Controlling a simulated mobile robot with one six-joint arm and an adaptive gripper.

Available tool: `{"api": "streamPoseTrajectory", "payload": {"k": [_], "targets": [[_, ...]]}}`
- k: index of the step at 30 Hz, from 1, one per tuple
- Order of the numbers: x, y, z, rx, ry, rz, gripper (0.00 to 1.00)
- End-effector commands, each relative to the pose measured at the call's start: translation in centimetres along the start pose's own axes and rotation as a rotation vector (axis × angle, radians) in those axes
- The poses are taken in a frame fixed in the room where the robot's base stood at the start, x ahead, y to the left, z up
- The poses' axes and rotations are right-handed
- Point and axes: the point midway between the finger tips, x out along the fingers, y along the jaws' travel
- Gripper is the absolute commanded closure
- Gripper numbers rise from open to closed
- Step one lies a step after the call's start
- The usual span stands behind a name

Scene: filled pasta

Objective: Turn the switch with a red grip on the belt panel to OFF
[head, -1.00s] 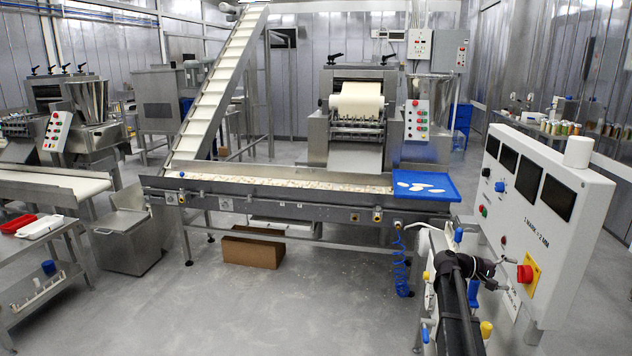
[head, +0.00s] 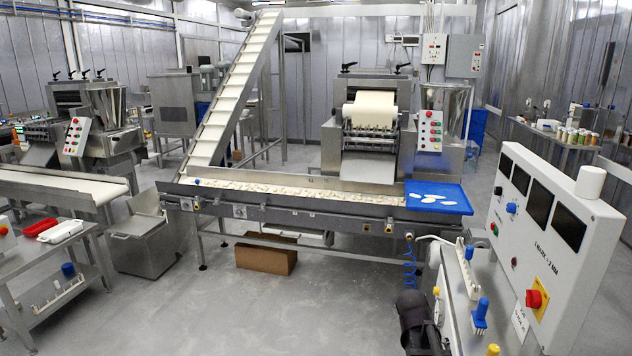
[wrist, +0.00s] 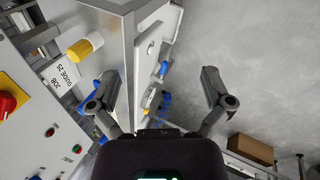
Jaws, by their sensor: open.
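A switch with a red grip (head: 536,299) sits on a yellow plate on the front of the large white panel (head: 555,250) at the right of the head view. The grip also shows at the left edge of the wrist view (wrist: 7,103). I cannot read its position or any label saying belt. A second red grip on a white box (head: 3,231) is cut off at the far left. In the wrist view my gripper (wrist: 162,92) is open and empty, its fingers spread apart from the panel's switch. In the head view only a dark part of my arm shows at the bottom.
A filled pasta conveyor (head: 320,203) with a blue tray (head: 438,210) stands across the middle. A steel stand with blue-handled (head: 481,314) and yellow-handled (wrist: 85,49) parts lies beside the white panel. A cardboard box (head: 266,258) is under the conveyor. The floor in front is clear.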

Motion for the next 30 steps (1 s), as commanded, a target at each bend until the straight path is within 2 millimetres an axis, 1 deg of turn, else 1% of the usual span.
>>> {"api": "streamPoseTrajectory", "payload": {"k": [1,3,6,9,12,16,26,27,29,30], "targets": [[-1.2,-1.6,1.6,-0.003,0.004,-0.058,0.0],[-2.3,-3.9,2.9,-0.004,0.008,-0.142,0.0],[-3.8,-6.7,4.6,-0.007,0.009,-0.25,0.0],[-5.0,-8.9,6.0,-0.01,0.007,-0.335,0.0],[-6.0,-10.4,6.9,-0.017,0.004,-0.391,0.0],[-6.5,-11.4,7.3,-0.021,0.002,-0.423,0.0],[-6.5,-11.5,7.3,-0.021,0.002,-0.426,0.0],[-6.5,-11.4,7.3,-0.021,0.002,-0.426,0.03],[-6.5,-11.4,7.3,-0.021,0.003,-0.425,0.21],[-6.5,-11.4,7.3,-0.021,0.003,-0.425,0.33]]}}
